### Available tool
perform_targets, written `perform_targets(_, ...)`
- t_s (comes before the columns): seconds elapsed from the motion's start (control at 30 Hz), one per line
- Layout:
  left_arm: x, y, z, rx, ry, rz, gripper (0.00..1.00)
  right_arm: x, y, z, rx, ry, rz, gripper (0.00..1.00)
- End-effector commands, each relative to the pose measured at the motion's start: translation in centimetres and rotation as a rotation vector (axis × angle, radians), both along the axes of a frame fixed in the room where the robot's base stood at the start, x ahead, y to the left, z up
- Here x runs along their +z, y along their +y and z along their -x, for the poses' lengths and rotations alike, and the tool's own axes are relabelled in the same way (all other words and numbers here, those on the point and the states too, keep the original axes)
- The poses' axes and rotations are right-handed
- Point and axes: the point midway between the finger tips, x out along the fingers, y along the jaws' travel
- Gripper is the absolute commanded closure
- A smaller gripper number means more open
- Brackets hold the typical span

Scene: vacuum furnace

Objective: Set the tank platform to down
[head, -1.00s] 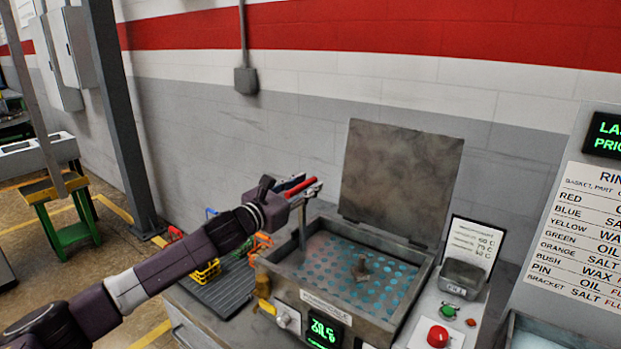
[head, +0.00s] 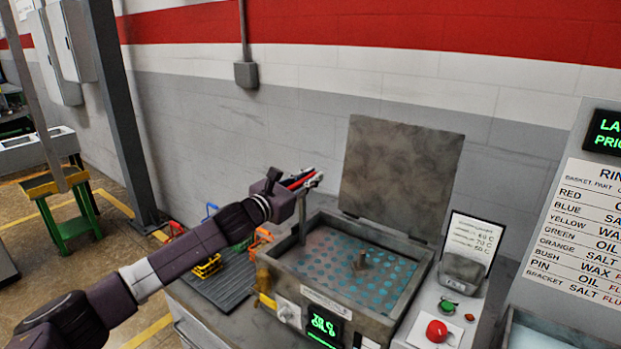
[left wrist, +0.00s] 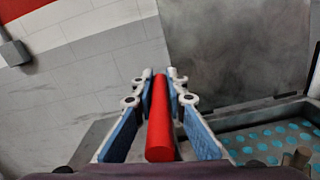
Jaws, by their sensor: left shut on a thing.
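The tank (head: 390,329) is an open metal box with its lid (head: 402,178) raised at the back. Its platform (head: 345,284), a plate with pale blue holes, lies inside below the rim. A small brownish piece (head: 360,262) is at its middle. A post (head: 302,222) rises at the tank's left side to a red handle (left wrist: 160,120). My left gripper (head: 306,178) is shut on this red handle, above the tank's left rim. In the left wrist view the handle lies lengthwise between the blue-padded fingers (left wrist: 160,100). My right gripper is out of view.
A grey ribbed mat (head: 225,290) with coloured baskets (head: 207,267) lies left of the tank. A red button (head: 437,331), a green button (head: 449,306) and a sign (head: 474,240) stand to its right. A price board (head: 590,225) is at the far right.

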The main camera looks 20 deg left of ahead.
Motion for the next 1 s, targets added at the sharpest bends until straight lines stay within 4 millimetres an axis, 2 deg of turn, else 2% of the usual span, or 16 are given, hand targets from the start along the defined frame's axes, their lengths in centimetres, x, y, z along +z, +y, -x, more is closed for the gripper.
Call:
perform_targets(0.2,-0.6,0.0,0.0,0.000,0.001,0.000,1.00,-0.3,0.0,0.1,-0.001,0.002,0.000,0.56)
perform_targets(0.27,-1.6,0.0,0.0,0.001,0.002,-0.002,1.00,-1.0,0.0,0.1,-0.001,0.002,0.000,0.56)
perform_targets(0.4,-5.2,-0.1,0.1,0.000,0.007,-0.004,1.00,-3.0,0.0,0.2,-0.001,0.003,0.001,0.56)
perform_targets(0.57,-7.6,-0.1,0.1,0.000,0.008,-0.003,1.00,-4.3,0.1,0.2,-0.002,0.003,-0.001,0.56)
perform_targets(0.97,-7.8,-0.1,0.1,-0.002,0.007,-0.003,1.00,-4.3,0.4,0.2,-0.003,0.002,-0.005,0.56)
perform_targets(1.0,-7.8,-0.1,0.1,-0.001,0.007,-0.002,0.84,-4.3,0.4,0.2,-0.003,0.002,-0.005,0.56)
